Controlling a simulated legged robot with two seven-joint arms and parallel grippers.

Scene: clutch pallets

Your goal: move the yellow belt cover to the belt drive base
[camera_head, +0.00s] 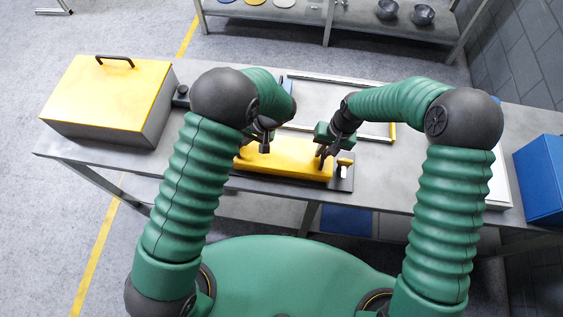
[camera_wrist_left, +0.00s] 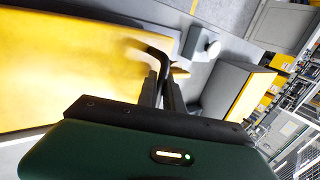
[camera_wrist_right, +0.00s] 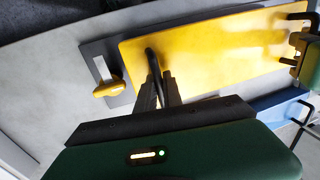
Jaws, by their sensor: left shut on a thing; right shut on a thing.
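The yellow belt cover (camera_head: 290,160) is a long box lying over the dark belt drive base (camera_head: 343,180) near the table's front edge. I cannot tell whether it rests fully on the base. My right gripper (camera_head: 323,157) is shut on a black handle (camera_wrist_right: 151,62) at the cover's right end. My left gripper (camera_head: 264,141) is shut on the black handle (camera_wrist_left: 155,50) at its other end, partly hidden by my left arm in the head view. The cover's top (camera_wrist_right: 205,52) fills much of the right wrist view, and its yellow surface (camera_wrist_left: 70,70) shows in the left wrist view.
A grey box with a yellow lid (camera_head: 112,92) stands at the table's left. A yellow-handled lever (camera_head: 345,161) sits on the base's right end. A thin frame (camera_head: 340,82) lies behind the cover. A blue box (camera_head: 540,175) stands at the far right.

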